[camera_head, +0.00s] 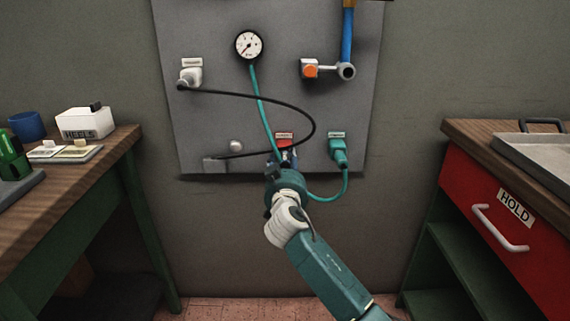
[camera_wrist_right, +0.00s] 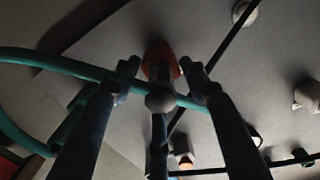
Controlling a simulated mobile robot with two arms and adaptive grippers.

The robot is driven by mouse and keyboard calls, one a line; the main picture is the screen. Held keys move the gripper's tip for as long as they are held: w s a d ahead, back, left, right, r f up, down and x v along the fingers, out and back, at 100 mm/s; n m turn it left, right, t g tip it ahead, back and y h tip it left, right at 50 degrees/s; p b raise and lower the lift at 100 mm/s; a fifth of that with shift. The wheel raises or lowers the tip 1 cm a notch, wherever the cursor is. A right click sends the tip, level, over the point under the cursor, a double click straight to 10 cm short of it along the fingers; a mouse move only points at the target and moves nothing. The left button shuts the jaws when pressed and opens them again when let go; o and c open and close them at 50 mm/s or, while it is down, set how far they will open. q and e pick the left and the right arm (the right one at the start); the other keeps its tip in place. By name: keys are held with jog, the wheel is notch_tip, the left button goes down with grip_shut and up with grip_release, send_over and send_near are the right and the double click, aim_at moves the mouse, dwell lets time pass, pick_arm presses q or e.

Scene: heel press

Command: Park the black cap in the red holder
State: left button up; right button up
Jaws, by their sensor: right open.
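The red holder (camera_head: 284,136) is low on the grey wall panel, partly hidden by my right gripper. In the right wrist view the red holder (camera_wrist_right: 158,60) shows behind the fingertips. My right gripper (camera_head: 285,164) is open just below and in front of it. In the wrist view its fingers (camera_wrist_right: 160,70) stand apart, with a dark rounded tip between them; I cannot tell whether this is a finger or a held part. I cannot pick out the black cap with certainty. A black cord (camera_head: 300,108) loops from a pale fitting (camera_head: 191,70) to the lower panel. My left gripper is out of view.
A teal hose (camera_head: 262,100) hangs from the gauge (camera_head: 249,45) and passes close to my right gripper. A wooden bench (camera_head: 85,180) stands left, a red cabinet (camera_head: 475,190) right.

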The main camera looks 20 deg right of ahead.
jog(key=v, duration=1.2)
